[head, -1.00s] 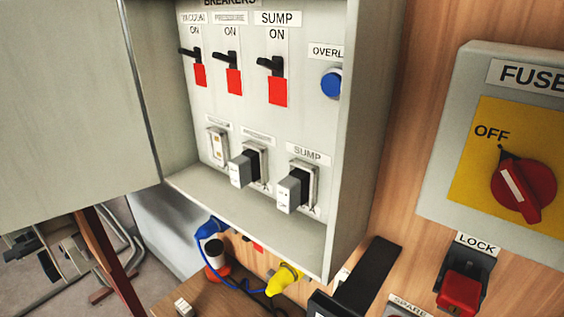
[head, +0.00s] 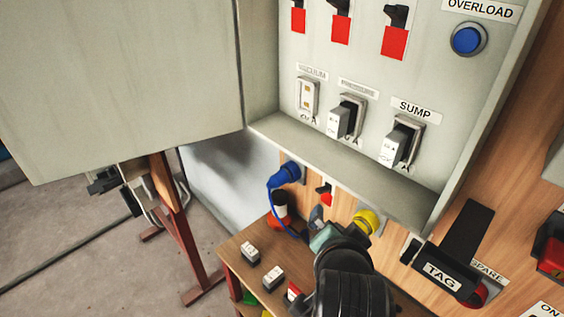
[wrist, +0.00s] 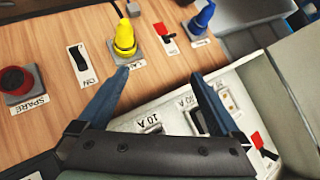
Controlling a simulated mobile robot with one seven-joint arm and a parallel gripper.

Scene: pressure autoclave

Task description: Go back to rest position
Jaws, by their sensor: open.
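My gripper (head: 318,226) is in the lower middle of the head view, below the open breaker box (head: 330,160) and above the wooden bench. In the wrist view my gripper (wrist: 160,75) has its two blue-grey fingers spread wide, with nothing between them. A yellow plug (wrist: 124,38) in the panel shows just beyond the left fingertip; I cannot tell the exact gap. The plug also shows in the head view (head: 366,222), right of my gripper. My arm hides part of the bench.
The grey box door (head: 120,90) hangs open at the left. A blue plug (head: 284,176) with a cable is under the box. Small blocks (head: 250,252) lie on the bench (head: 236,262). A black TAG piece (head: 446,277) juts out at right. Open floor (head: 90,250) lies left.

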